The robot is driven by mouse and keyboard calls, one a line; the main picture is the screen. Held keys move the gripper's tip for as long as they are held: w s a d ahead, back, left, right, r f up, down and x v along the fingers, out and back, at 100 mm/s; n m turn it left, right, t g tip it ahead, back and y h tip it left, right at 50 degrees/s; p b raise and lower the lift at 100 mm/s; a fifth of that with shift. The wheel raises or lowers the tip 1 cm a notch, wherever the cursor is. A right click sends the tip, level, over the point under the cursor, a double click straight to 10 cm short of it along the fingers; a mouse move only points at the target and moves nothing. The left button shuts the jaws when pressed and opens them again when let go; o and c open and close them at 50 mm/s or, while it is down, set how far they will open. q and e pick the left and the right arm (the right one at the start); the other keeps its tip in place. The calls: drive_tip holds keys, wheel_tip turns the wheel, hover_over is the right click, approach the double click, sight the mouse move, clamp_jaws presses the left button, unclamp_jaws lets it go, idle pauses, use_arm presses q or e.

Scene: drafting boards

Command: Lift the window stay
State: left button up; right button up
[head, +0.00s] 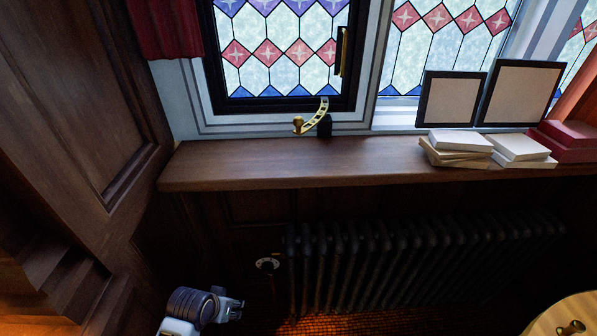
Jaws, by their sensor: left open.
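The window stay (316,117) is a curved brass bar with a row of holes and a round knob at its left end. My left gripper (236,308) is low at the bottom left, well below the sill and apart from the stay. It is open, with nothing visible between its fingers. My right gripper is not in view.
The wooden sill (240,165) is clear at its left and middle. White books (460,140), two framed panels (520,93) and red boxes (565,143) stand at its right. A dark radiator (420,260) with a valve dial (267,264) is below. Wood panelling closes the left side.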

use_arm(q)
drive_tip(key=w+d+r+m+t+h, duration=0.15)
drive_tip(key=w+r, duration=0.25)
drive_tip(key=r, duration=0.5)
drive_tip(key=w+d+r+m+t+h, duration=0.1)
drive_tip(key=w+d+r+t+h, duration=0.2)
drive_tip(key=r, duration=0.6)
drive_tip(key=w+d+r+m+t+h, duration=0.1)
drive_tip(key=w+d+r+t, duration=0.15)
drive_tip(key=w+r, duration=0.45)
drive_tip(key=m+t+h, duration=0.2)
drive_tip(key=m+h, duration=0.1)
drive_tip(key=h, duration=0.2)
approach(295, 124)
drive_tip(key=v, duration=0.2)
drive_tip(key=shift+s+a+f+n, duration=0.15)
drive_tip(key=shift+a+f+n, duration=0.05)
drive_tip(key=shift+n, duration=0.05)
drive_tip(key=p+x, duration=0.3)
drive_tip(key=x, duration=0.9)
drive_tip(key=shift+r+p, duration=0.25)
drive_tip(key=shift+p, duration=0.1)
drive_tip(key=shift+x, duration=0.95)
clamp_jaws()
